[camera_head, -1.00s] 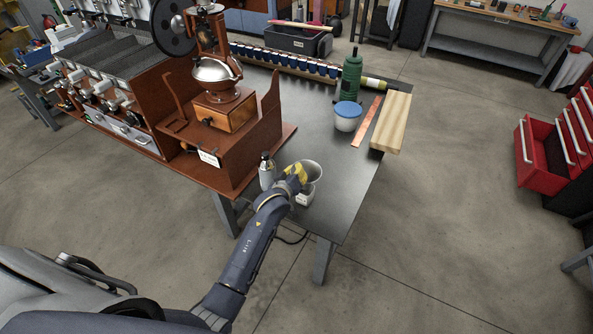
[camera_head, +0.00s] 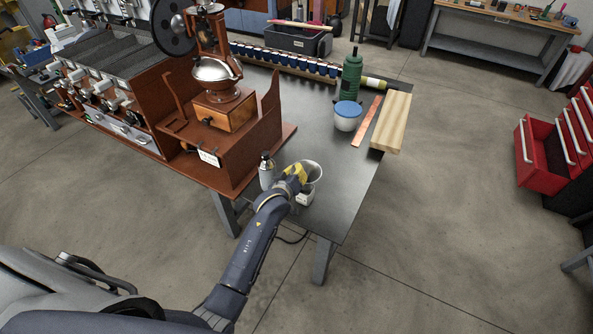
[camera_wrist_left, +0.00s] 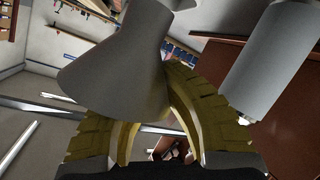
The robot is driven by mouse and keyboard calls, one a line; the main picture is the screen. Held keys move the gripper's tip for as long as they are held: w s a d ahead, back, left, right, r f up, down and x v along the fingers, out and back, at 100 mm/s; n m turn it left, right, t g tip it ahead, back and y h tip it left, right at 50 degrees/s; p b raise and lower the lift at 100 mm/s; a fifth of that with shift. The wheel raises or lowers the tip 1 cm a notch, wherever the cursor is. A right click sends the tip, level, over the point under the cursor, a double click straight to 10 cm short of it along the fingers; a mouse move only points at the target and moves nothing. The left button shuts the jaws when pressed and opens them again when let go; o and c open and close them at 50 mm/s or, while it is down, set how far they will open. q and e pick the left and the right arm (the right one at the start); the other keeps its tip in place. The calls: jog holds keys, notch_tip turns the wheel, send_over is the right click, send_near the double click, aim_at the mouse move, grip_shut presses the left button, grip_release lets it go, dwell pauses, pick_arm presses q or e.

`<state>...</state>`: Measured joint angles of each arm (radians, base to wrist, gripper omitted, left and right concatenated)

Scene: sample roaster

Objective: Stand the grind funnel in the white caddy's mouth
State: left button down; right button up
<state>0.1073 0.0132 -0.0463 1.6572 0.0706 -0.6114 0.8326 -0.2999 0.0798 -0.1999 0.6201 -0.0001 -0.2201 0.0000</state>
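The grind funnel (camera_head: 315,173), pale grey with its wide mouth up, is at the near end of the dark table. In the left wrist view the funnel (camera_wrist_left: 110,70) flares beside and between the yellow fingers. My left gripper (camera_head: 297,174) is at its left side; in the wrist view the fingers (camera_wrist_left: 160,112) close on its wall, one partly hidden behind it. A small white part, apparently the white caddy (camera_head: 305,199), shows just below the funnel, mostly covered. I cannot tell whether the funnel's lower end is inside its mouth. My right gripper is not in view.
A silver bottle (camera_head: 267,175) stands close left of the gripper. The brown roaster stand (camera_head: 240,150) is further left. The table between is clear.

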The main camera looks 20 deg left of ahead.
pick_arm(q)
jog(key=shift+f, duration=2.45)
jog(key=c, duration=1.5)
grip_release()
jog(key=shift+s, duration=0.15)
jog(key=shift+v, duration=3.9)
jog(key=shift+r, duration=0.1)
